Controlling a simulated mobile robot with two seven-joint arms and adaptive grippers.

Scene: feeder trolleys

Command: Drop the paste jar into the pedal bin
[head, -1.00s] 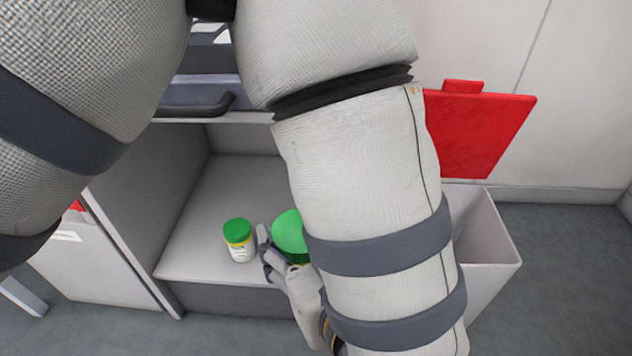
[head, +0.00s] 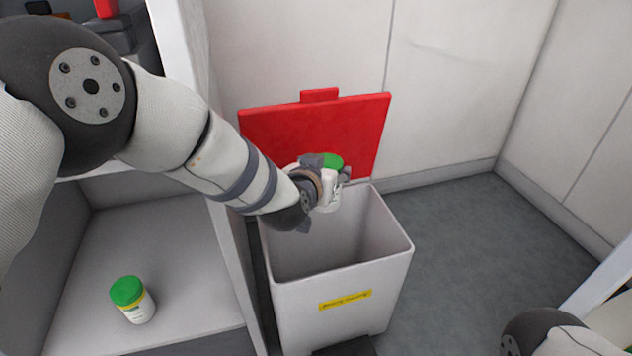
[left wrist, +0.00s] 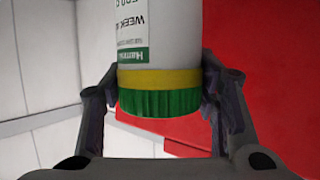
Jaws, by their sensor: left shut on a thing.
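My left gripper (head: 328,178) is shut on a white jar with a green lid (head: 332,161). In the left wrist view the jar (left wrist: 160,40) sits between both fingers, with a yellow band, a green lid and printed text on its label. The pedal bin (head: 340,290) is a pale grey box with a yellow label, and its red lid (head: 290,130) stands open behind it. The held jar is in front of the red lid, at the back of the bin's opening in the picture. Its exact height above the rim is hard to tell. My right gripper is out of view.
A second green-lidded jar (head: 133,300) stands upright on the grey trolley shelf (head: 190,290) at the left. The trolley's side panel stands close beside the bin. Grey floor (head: 460,240) is clear to the right, with pale walls behind.

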